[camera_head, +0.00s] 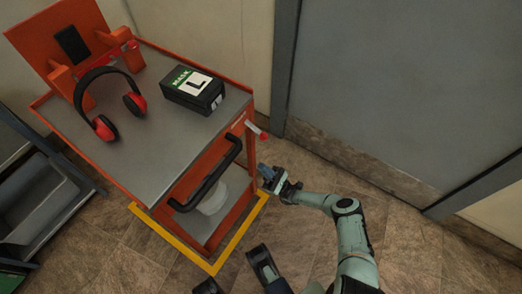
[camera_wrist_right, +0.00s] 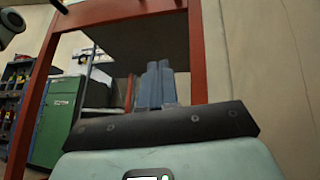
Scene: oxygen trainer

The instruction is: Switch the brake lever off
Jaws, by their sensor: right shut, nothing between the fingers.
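The orange cart (camera_head: 130,167) has a grey top and stands at the left of the head view. A small white lever with a red tip (camera_head: 263,136), which looks like the brake lever, sticks out from its right side near the top corner. My right gripper (camera_head: 266,172) is shut and empty, beside the cart's right side and below that lever in the picture, apart from it. In the wrist view its closed fingers (camera_wrist_right: 155,85) point towards the cart's red frame (camera_wrist_right: 197,55). The lever does not show there.
A black handle (camera_head: 207,175) juts from the cart's front. Red-black earmuffs (camera_head: 103,124) and a black mask box (camera_head: 193,90) lie on top. Yellow floor tape (camera_head: 238,236) edges the cart. A grey door (camera_head: 400,90) stands behind; the floor at right is clear.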

